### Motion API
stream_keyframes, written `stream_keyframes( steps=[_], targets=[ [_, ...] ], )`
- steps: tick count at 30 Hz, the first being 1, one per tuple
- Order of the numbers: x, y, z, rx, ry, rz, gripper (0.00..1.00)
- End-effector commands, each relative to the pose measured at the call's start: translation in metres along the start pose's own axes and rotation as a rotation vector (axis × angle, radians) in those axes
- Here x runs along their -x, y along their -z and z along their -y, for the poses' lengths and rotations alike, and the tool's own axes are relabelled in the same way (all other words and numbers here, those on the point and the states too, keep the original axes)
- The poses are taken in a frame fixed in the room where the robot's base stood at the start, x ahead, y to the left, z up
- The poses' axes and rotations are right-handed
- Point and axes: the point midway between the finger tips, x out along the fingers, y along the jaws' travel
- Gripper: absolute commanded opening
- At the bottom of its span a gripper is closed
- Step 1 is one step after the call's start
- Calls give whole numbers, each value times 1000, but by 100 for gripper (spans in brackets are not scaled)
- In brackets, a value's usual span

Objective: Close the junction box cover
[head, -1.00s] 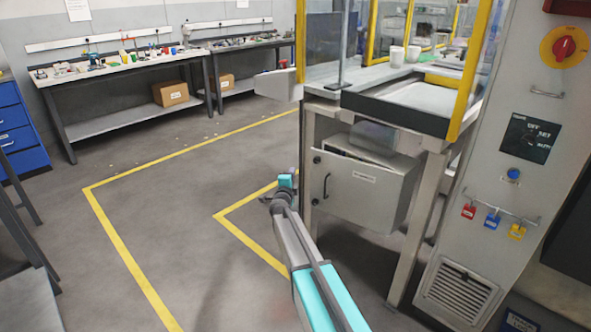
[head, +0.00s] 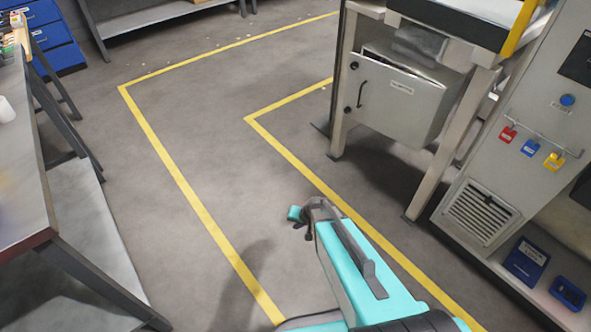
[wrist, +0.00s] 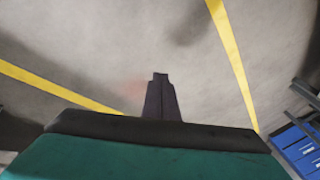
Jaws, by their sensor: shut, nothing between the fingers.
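The junction box is a light grey metal case under the machine table in the head view. Its cover (head: 395,98) faces me, with a dark handle on its left side and a small label. A dark gap shows along the cover's top edge, so the cover looks ajar. How wide it stands open is hard to tell. My gripper (head: 297,214) is low over the floor, left of and well short of the box, touching nothing. In the wrist view my gripper's fingers (wrist: 160,78) are together and empty over bare floor. The box is not in that view.
A table leg (head: 342,95) stands just left of the cover. A workbench (head: 22,180) is close at left. The floor between, marked with yellow lines, is clear.

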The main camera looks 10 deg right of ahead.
Motion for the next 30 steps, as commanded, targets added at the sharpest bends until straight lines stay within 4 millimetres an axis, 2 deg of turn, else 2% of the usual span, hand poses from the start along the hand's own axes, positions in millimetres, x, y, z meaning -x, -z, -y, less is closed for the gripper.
stream_keyframes(
  steps=[1, 6, 9, 12, 15, 18, 30],
  targets=[
    [4, -37, -16, 43, -40, 74, 0],
    [23, -142, -73, 186, -180, 331, 0],
    [42, -190, -102, 254, -252, 462, 0],
    [60, -223, -125, 303, -308, 564, 0],
    [73, -242, -139, 331, -344, 628, 0],
    [78, -250, -145, 345, -361, 658, 0],
    [79, -251, -146, 346, -363, 662, 0]
  ],
)
